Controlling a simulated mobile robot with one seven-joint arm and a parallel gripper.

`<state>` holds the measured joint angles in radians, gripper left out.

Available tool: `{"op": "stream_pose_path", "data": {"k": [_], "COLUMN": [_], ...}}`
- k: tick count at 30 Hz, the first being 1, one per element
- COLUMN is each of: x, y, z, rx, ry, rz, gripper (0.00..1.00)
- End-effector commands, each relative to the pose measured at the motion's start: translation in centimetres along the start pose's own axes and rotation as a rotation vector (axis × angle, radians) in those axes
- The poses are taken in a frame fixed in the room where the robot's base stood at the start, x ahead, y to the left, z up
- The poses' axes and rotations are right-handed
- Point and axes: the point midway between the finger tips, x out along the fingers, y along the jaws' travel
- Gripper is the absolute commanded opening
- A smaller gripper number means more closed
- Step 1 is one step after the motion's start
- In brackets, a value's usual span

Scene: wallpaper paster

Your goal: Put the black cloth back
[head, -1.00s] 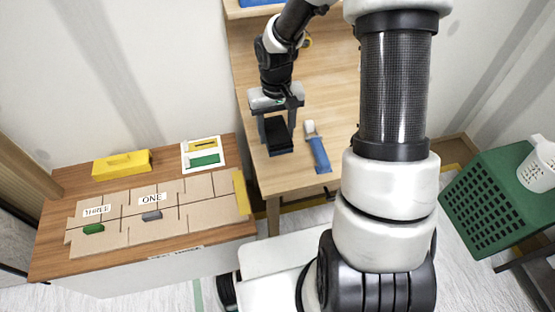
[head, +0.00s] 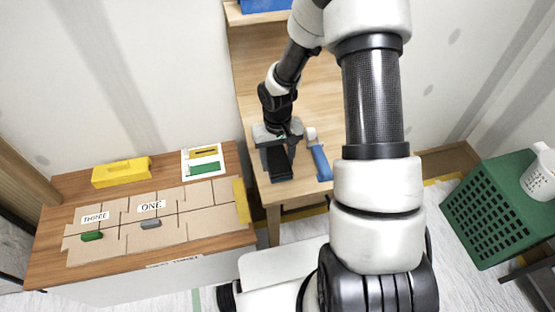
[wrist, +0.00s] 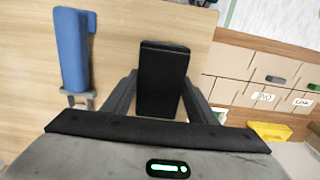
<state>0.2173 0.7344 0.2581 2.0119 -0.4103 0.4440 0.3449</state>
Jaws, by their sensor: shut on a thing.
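The black cloth (head: 279,163) shows as a dark flat block near the front left edge of the wooden desk (head: 322,98). My gripper (head: 278,168) is shut on it, with one finger on each side. In the wrist view the black cloth (wrist: 163,75) sits upright in the picture between the fingers of my gripper (wrist: 160,90). I cannot tell whether the cloth touches the desk or hangs just above it.
A blue-handled brush (head: 320,162) lies close to the right of my gripper. A lower table (head: 60,260) at left holds cardboard panels (head: 205,215), a yellow box (head: 121,171) and a white tray (head: 184,168). A green crate (head: 490,215) stands at right.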

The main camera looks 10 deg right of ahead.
Motion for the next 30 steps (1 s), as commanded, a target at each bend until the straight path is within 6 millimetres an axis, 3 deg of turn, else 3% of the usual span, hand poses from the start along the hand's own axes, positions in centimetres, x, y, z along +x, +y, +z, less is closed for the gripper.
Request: {"op": "stream_pose_path", "data": {"k": [7, 8, 11, 23, 30], "x": [0.8, 0.6, 0.6, -0.1, -5.0], "y": [0.0, 0.0, 0.0, 0.0, 0.0], "z": [0.0, 0.0, 0.0, 0.0, -0.2], "rx": [-0.001, -0.001, 0.0, 0.001, 0.001], "ry": [0.0, 0.0, 0.0, 0.001, 0.005], "rz": [0.0, -0.001, -0.001, 0.0, 0.001], "gripper": [0.29, 0.57, 0.71, 0.71, 0.71]}}
